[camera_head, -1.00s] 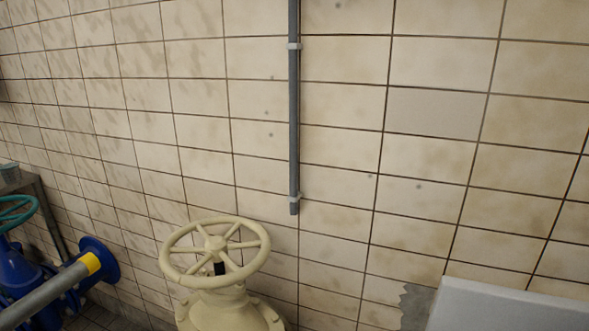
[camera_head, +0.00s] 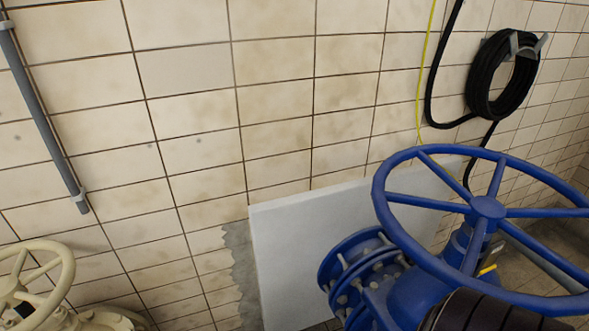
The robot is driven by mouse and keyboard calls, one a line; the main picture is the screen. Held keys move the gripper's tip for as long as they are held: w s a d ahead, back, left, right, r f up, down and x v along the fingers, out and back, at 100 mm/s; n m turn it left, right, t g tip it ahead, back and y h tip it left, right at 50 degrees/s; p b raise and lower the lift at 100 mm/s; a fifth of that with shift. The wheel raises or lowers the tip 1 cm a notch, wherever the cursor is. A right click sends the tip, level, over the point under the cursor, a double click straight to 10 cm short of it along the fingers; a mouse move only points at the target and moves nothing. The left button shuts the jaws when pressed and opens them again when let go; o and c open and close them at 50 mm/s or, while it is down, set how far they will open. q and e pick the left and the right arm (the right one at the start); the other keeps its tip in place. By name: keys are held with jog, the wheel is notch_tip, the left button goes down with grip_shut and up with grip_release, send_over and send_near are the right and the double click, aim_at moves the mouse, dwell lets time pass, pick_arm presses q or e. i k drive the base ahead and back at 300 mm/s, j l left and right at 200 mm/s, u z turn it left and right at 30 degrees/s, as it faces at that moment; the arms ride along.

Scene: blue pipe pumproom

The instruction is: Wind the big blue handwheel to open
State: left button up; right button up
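The big blue handwheel (camera_head: 487,207) is at the right of the head view, with several spokes meeting at a round hub. It sits on top of a blue valve body (camera_head: 408,297) with a bolted flange. The right edge of its rim runs out of the picture. Neither of my grippers shows in the view, and nothing is seen touching the wheel.
A cream handwheel (camera_head: 30,285) is at the lower left. A pale grey panel (camera_head: 300,250) stands against the tiled wall behind the blue valve. A coiled black hose (camera_head: 483,85) hangs on the wall. A grey pipe (camera_head: 45,115) runs down the wall at left.

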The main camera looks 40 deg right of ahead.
aim_at(485, 215)
jog(key=k+j+z, duration=0.2)
jog(key=j, duration=0.25)
jog(key=k+j+z, duration=0.2)
jog(key=j, duration=0.25)
jog(key=k+j+z, duration=0.15)
jog(key=j, duration=0.25)
jog(key=z, duration=1.2)
